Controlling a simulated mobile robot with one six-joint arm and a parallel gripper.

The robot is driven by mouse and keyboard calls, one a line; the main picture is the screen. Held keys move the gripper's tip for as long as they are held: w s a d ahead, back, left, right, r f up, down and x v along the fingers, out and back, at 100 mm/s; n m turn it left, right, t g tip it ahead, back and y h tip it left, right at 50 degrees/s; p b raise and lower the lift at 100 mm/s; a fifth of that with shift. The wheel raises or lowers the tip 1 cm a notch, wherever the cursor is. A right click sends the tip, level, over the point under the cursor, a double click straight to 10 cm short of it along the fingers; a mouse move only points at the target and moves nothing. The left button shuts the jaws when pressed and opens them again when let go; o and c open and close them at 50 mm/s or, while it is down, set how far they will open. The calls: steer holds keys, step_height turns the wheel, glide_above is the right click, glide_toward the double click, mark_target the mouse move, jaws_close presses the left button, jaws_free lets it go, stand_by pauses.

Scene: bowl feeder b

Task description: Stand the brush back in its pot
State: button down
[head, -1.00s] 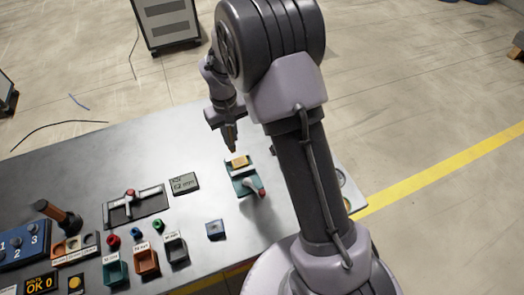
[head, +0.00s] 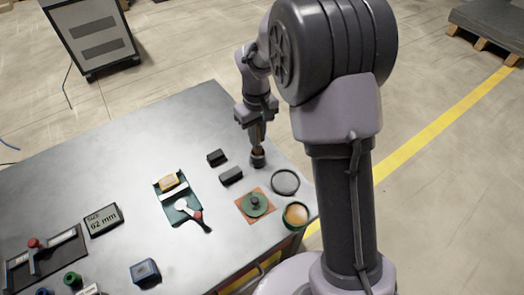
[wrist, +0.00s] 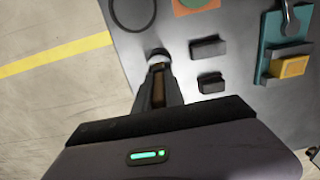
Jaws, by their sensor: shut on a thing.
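My gripper (head: 257,136) is shut on the brush (wrist: 158,78), whose brown handle shows between the fingers in the wrist view. The pot's rim also shows in the wrist view (wrist: 159,53), just beyond the fingertips. The brush's lower end is at the pot's mouth; I cannot tell how deep it sits. The fingers hide most of the brush.
Two dark blocks (head: 231,175) stand left of the pot. A black ring (head: 285,182), an orange mat (head: 250,207) with a green disc and a round green container (head: 295,214) are nearer. A green tray (head: 165,188) lies further left. The table's far edge is close behind.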

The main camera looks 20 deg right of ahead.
mark_target(258, 149)
step_height(258, 149, down, 4)
steer(key=shift+b, duration=0.65)
steer(key=shift+f, duration=0.15)
steer(key=c, duration=1.4)
jaws_free()
